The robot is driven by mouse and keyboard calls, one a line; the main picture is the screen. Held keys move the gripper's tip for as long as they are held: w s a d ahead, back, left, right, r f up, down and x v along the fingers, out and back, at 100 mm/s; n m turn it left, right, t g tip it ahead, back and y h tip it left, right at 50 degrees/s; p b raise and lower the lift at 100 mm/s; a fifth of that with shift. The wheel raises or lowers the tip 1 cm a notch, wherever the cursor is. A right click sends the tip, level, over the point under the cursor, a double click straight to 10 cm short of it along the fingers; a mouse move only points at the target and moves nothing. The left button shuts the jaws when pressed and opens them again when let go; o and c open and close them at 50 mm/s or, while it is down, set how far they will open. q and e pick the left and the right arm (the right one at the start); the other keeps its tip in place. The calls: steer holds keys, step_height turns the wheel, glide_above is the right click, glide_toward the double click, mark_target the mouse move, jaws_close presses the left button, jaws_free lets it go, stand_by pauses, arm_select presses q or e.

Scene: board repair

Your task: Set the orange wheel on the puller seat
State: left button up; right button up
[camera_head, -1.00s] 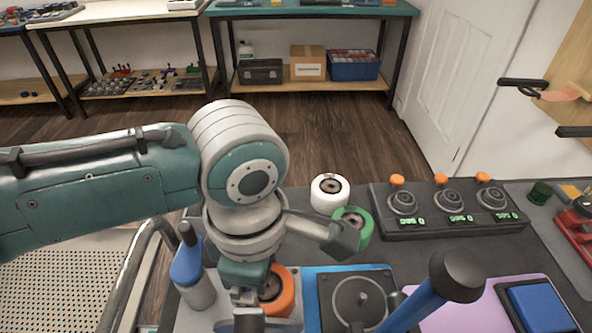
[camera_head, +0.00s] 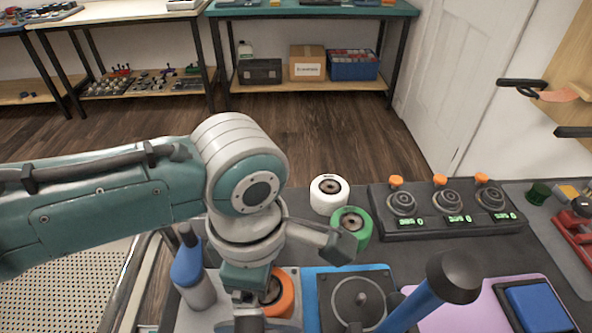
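The orange wheel (camera_head: 284,299) stands at the bottom of the view on a light grey plate, partly hidden behind my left gripper (camera_head: 243,320). The gripper points down beside the wheel's left side, and its fingertips are cut off or hidden, so I cannot tell whether it is open or touches the wheel. To the right is a dark square unit with a round disc and a central pin (camera_head: 361,298) on a blue mat, which looks like the puller seat; it is empty. A blue lever with a black knob (camera_head: 456,272) leans over its right side. My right gripper is not in view.
A white wheel (camera_head: 329,187) and a green wheel (camera_head: 358,221) stand behind, the green one close to my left arm. A dark dial box (camera_head: 447,222) stands at the back right. A blue bottle (camera_head: 192,272) is left of the gripper. A blue pad (camera_head: 537,306) lies on a purple mat.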

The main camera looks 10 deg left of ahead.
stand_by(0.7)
arm_select(q)
steer(key=o, duration=1.3)
steer(key=shift+f, duration=0.1)
step_height(320, 180, up, 7)
steer(key=p, duration=0.8)
steer(key=shift+p, duration=0.3)
